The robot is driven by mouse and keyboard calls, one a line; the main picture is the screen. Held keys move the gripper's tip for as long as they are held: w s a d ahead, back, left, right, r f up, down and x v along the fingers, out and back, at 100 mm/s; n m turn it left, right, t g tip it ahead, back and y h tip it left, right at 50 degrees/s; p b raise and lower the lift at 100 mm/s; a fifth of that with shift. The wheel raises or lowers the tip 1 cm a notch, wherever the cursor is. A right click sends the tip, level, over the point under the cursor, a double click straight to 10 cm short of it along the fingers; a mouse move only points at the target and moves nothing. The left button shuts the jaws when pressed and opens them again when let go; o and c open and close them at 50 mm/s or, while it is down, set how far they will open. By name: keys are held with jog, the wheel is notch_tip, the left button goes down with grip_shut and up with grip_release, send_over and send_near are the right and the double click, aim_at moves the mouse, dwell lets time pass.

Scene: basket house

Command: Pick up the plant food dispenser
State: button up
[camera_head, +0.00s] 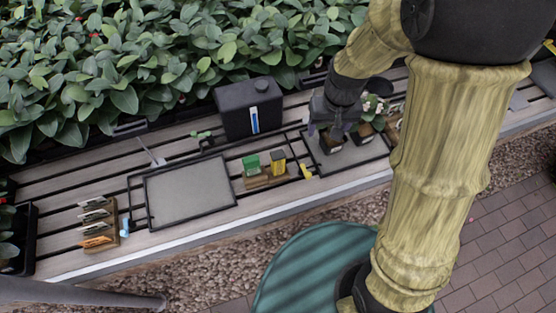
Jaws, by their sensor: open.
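A black box-shaped container (235,112) with a round cap on top and a blue strip on its front stands upright at the back of the slatted bench (60,180). It looks most like the plant food dispenser, but I cannot read a label. A small green packet (251,165) and a yellow-and-black packet (278,161) stand in a wooden holder in front of it. My gripper (328,130) is open, to the right of the black container and apart from it, above or beside small potted plants. Its fingertips are partly lost against the dark pots.
An empty grey tray (190,190) lies on the bench. A rack of cards (97,222) stands at left, and small potted plants (365,130) stand on a second tray at right. Dense leafy plants (180,60) line the back. A green round object (310,265) is in front.

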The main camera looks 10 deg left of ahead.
aim_at(279, 153)
jog(key=a+f+n+p, duration=0.1)
jog(key=a+f+n, duration=0.2)
jog(key=a, duration=0.9)
jog(key=shift+a+f+g+h, duration=0.3)
jog(key=shift+f+g, duration=0.05)
jog(key=shift+g, duration=0.05)
jog(key=shift+w, duration=0.1)
notch_tip(279, 153, down, 12)
jog(key=p, duration=0.2)
jog(key=shift+f+p, duration=0.1)
jog(key=shift+p, duration=0.3)
